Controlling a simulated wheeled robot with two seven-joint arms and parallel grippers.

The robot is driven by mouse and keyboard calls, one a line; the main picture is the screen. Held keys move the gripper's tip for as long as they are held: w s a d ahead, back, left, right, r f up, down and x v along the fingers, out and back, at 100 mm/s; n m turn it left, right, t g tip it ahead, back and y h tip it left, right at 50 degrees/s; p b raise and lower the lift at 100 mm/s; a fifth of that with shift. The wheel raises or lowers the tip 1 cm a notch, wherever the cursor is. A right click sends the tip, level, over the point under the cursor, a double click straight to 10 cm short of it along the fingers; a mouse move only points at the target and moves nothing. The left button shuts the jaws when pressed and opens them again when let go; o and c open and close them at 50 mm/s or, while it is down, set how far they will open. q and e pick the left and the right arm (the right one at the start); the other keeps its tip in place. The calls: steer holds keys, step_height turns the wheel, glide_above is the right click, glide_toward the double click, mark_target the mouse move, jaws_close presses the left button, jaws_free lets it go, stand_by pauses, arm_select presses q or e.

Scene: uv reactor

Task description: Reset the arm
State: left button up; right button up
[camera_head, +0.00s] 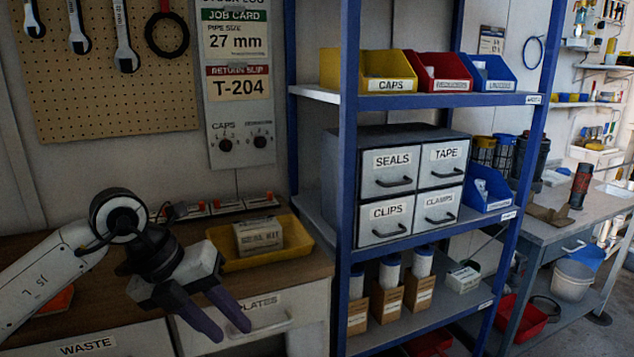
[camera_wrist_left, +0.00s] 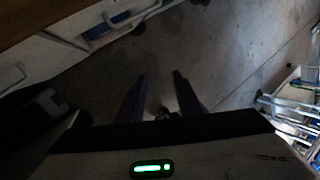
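My left gripper (camera_head: 226,318) hangs in front of the wooden bench, pointing down and to the right, at the lower left of the head view. Its two dark fingers are apart with nothing between them. In the left wrist view its fingers (camera_wrist_left: 158,90) also stand apart over bare floor. My left arm comes in from the left edge with a white link and a dark wrist. My right gripper is not in view.
The bench (camera_head: 310,264) holds a yellow tray (camera_head: 282,249) with a small box (camera_head: 259,236) behind my gripper. Drawers marked WASTE (camera_head: 88,346) and PLATES lie below. A blue-framed shelf (camera_head: 346,200) stands right of the bench, with a drawer cabinet (camera_head: 340,170). Floor shows beneath the gripper.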

arm_select(q)
steer(key=s+d+r+n+h, duration=0.15)
steer(key=s+d+h, duration=0.25)
steer(key=d+h, duration=0.4)
steer(key=s+d+r+n+h, duration=0.1)
steer(key=s+d+n+h, duration=0.1)
steer(key=s+d+h, duration=0.6)
steer(key=w+a+f+n+t+y, duration=0.3)
steer(key=a+f+n+t+y, duration=0.4)
steer(key=n, duration=0.5)
steer(key=w+a+f+n+t+y, duration=0.4)
steer(key=f+n+t+y, duration=0.25)
steer(key=f+n, duration=0.35)
steer(key=s+a+f+n+g+y, duration=0.2)
steer(key=s+a+f+n+g, duration=0.1)
steer(key=s+f, duration=0.6)
steer(key=s+a+f+n+g+y, duration=0.3)
steer(key=s+f+n+g, duration=0.1)
steer(key=s+f, duration=0.5)
steer(key=shift+s+a+f+n, duration=0.25)
steer(key=shift+f+n, duration=0.1)
steer(key=shift+f, duration=0.55)
